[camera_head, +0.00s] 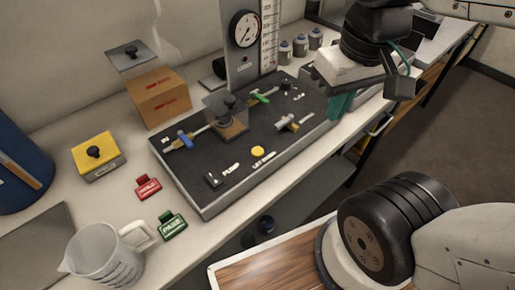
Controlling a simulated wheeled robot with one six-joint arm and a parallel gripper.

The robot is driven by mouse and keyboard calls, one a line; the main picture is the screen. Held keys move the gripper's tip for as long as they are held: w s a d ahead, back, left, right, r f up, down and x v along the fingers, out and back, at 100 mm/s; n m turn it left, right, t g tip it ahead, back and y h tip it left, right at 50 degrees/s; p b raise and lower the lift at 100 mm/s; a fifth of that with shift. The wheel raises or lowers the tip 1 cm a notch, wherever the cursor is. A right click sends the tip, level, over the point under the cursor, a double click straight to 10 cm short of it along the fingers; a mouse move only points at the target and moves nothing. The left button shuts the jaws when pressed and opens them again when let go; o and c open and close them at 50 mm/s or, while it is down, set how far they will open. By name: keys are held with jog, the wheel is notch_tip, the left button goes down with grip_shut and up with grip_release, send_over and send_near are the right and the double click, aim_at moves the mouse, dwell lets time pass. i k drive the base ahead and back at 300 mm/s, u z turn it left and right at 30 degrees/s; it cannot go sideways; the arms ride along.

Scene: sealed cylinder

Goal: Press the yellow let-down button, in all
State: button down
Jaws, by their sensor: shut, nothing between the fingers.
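The yellow let-down button (258,151) is a small round cap on the dark top of the control panel (225,180), near its front edge. White lettering that reads as "LET DOWN" lies just in front of it. My gripper (340,105) is at the upper right, above the panel's right end. It is shut and empty, with teal fingertips pointing down. It is clear of the button, to its right and farther back. Nothing covers the button.
Blue (185,139) and green (260,97) valve handles, a black knob (229,101) and a black switch (212,180) stand on the panel. A gauge (245,29) rises behind. A yellow-topped box (97,152), red and green tags and a measuring jug (103,256) lie left.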

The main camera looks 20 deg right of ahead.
aim_at(256, 151)
jog(key=z, duration=0.5)
jog(key=k, duration=1.05)
jog(key=u, duration=0.5)
